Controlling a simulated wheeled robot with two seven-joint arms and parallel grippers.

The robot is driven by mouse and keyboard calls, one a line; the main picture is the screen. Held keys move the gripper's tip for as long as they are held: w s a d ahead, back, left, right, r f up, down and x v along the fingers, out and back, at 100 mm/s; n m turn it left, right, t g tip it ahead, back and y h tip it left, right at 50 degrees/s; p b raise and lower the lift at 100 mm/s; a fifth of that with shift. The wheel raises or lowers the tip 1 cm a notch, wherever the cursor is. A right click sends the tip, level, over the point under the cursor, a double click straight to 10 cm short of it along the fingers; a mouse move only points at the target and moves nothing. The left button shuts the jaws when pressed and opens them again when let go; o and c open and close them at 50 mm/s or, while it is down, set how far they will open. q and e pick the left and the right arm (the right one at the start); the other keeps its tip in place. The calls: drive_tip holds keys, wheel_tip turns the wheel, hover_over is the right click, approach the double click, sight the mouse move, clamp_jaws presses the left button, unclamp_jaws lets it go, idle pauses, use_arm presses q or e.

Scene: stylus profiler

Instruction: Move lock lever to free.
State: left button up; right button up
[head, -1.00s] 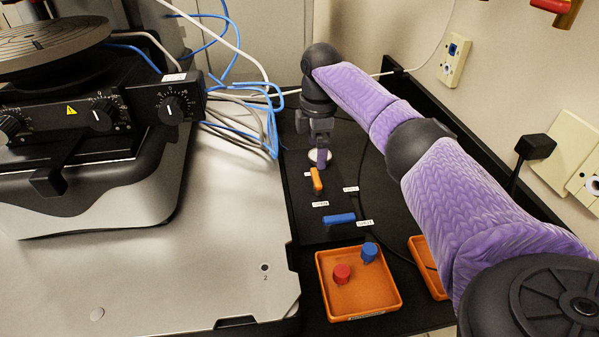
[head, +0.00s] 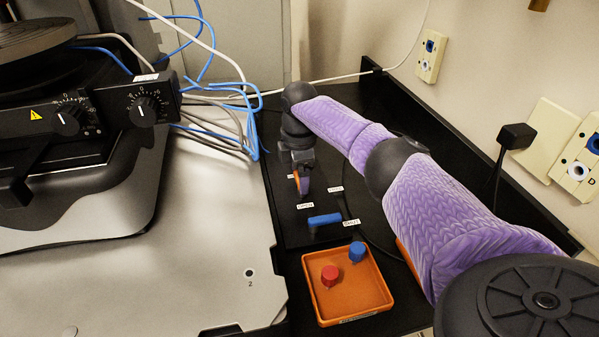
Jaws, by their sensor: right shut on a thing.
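A black panel (head: 284,232) beside the instrument carries an orange lever (head: 297,182) and a blue lever (head: 325,220). Small white labels lie around them, too small to read surely. My right gripper (head: 302,182) reaches down from the back and is shut on the orange lever, hiding most of it. Only a narrow orange strip shows beside the finger. The blue lever lies crosswise nearer the front, apart from the gripper. My left gripper is out of view.
An orange tray (head: 318,312) with a red knob (head: 330,274) and a blue knob (head: 357,251) stands in front of the panel. The instrument (head: 75,125) with dials fills the left. Blue and grey cables (head: 243,110) hang behind. A wall with sockets (head: 578,165) bounds the right.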

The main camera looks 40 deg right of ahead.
drive_tip(key=shift+r+m+p, duration=0.2)
drive_tip(key=shift+m+p, duration=0.3)
drive_tip(key=shift+p, duration=0.35)
drive_tip(key=shift+s+d+r+m+p, duration=0.1)
drive_tip(key=shift+s+d+m+p, duration=0.1)
drive_tip(key=shift+m+p, duration=1.05)
drive_tip(key=m+p, duration=0.1)
drive_tip(key=m, duration=0.1)
drive_tip(key=m+p, duration=0.1)
drive_tip(key=shift+s+d+m+p, duration=0.15)
drive_tip(key=shift+s+m+p, duration=0.1)
drive_tip(key=shift+p, duration=0.05)
drive_tip(key=m+p, duration=0.1)
drive_tip(key=m, duration=0.1)
drive_tip(key=m+p, duration=0.1)
drive_tip(key=m, duration=0.1)
drive_tip(key=shift+s+d+m+p, duration=0.1)
drive_tip(key=shift+s+m+p, duration=0.2)
drive_tip(key=shift+s, duration=0.1)
drive_tip(key=shift+s+m+p, duration=0.15)
drive_tip(key=shift+m+p, duration=0.3)
drive_tip(key=shift+m, duration=0.45)
drive_tip(key=shift+s+m+p, duration=0.15)
drive_tip(key=shift+m+p, duration=0.35)
drive_tip(key=shift+m, duration=0.6)
drive_tip(key=shift+s+m+p, duration=0.15)
drive_tip(key=shift+m+p, duration=0.15)
drive_tip(key=shift+m, duration=0.5)
drive_tip(key=shift+f+m, duration=0.2)
drive_tip(key=shift+m, duration=0.1)
